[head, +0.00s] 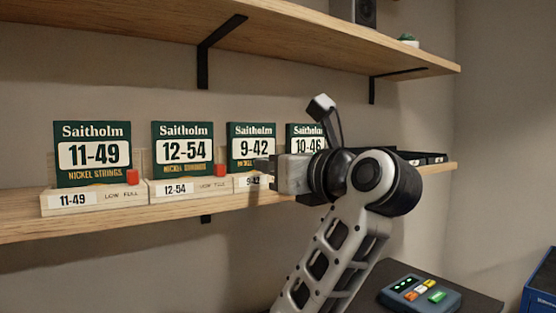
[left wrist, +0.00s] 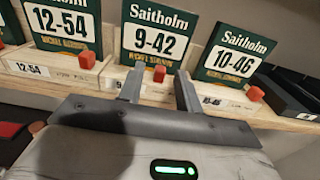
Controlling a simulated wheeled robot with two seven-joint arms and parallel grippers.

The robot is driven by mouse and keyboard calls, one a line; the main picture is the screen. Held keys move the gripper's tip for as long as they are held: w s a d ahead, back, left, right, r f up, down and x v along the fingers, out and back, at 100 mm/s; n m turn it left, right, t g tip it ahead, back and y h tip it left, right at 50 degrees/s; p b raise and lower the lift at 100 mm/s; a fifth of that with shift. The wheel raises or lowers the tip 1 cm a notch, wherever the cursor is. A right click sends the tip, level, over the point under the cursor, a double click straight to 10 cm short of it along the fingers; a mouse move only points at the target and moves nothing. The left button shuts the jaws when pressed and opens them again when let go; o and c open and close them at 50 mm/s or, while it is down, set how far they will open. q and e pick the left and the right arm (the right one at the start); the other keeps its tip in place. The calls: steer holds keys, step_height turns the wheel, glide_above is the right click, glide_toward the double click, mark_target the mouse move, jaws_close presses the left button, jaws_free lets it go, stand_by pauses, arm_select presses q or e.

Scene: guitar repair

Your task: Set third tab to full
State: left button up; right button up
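The third holder, with a green 9-42 string pack (head: 252,147), stands on the shelf. Its red tab (left wrist: 159,73) shows in the left wrist view, between and just beyond my left gripper's fingertips (left wrist: 158,84). The two fingers are apart, and I cannot tell whether either touches the tab. In the head view my left gripper (head: 263,170) covers the right part of this holder and hides the tab. The holder's low/full marking is hidden, so the tab's place along it is unclear. My right gripper is not in view.
The 11-49 tab (head: 132,177) and 12-54 tab (head: 220,170) sit at their holders' right ends. The 10-46 pack (left wrist: 236,54) and its red tab (left wrist: 255,94) stand to the right. Black trays (head: 420,157) lie further along the shelf. An upper shelf (head: 300,40) runs above.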

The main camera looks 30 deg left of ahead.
arm_select(q)
steer(key=shift+w+a, duration=0.1)
steer(key=shift+a, duration=0.15)
jaws_close()
steer(key=w, duration=0.1)
steer(key=w+d, duration=0.1)
steer(key=w, duration=0.1)
steer(key=shift+d+r+p, duration=0.1)
steer(key=shift+d+p, duration=0.05)
steer(key=shift+p, duration=0.15)
steer(key=shift+c, duration=0.6)
jaws_free()
steer(key=shift+o, duration=0.6)
steer(key=shift+w, duration=0.15)
